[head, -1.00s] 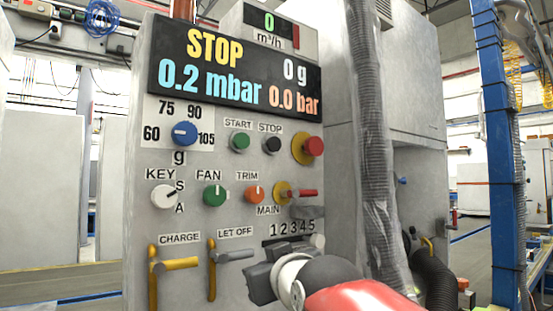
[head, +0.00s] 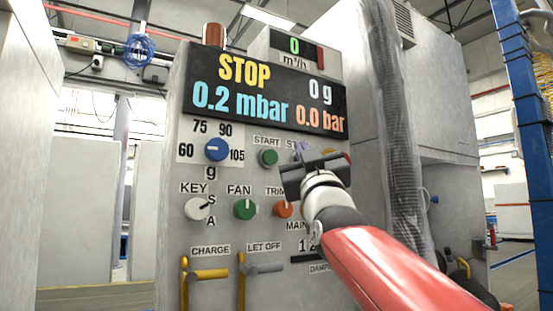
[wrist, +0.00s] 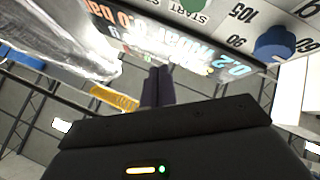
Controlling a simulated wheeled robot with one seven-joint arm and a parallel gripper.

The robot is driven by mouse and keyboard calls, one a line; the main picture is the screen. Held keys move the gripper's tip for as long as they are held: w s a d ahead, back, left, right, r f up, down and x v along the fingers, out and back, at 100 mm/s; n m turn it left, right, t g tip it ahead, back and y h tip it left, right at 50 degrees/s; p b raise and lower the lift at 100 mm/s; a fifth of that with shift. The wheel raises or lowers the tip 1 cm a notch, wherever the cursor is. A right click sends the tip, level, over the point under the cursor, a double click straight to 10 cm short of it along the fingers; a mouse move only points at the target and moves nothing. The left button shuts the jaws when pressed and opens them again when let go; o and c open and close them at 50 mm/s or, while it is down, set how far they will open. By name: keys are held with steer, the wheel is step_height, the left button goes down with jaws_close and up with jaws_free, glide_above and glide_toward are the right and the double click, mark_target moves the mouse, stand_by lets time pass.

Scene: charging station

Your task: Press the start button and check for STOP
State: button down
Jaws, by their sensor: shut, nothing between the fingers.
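The grey control panel (head: 235,225) faces me, with a dark display (head: 270,92) reading yellow STOP (head: 245,70), 0 g, 0.2 mbar and 0.0 bar. The green start button (head: 268,158) sits under its START label (head: 267,141). My gripper (head: 314,174) is just right of and slightly below this button in the head view, covering most of the stop button and its label. In the wrist view my gripper's fingers (wrist: 157,87) are together and empty. The START label (wrist: 186,5) and part of the green button show at the top edge there. I see no contact with the button.
The blue dial (head: 217,149), white key switch (head: 198,208), green fan knob (head: 244,208) and orange trim knob (head: 284,209) surround the button. A ribbed hose (head: 400,150) hangs at right.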

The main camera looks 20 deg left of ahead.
mark_target(278, 160)
steer(key=w+a+p, duration=0.5)
steer(key=a+p, duration=0.1)
steer(key=shift+w+a+p, duration=0.3)
steer(key=shift+w+a, duration=0.05)
stand_by(0.3)
steer(key=shift+w+a, duration=0.1)
stand_by(1.7)
steer(key=shift+w+a+p, duration=0.2)
steer(key=shift+p, duration=0.1)
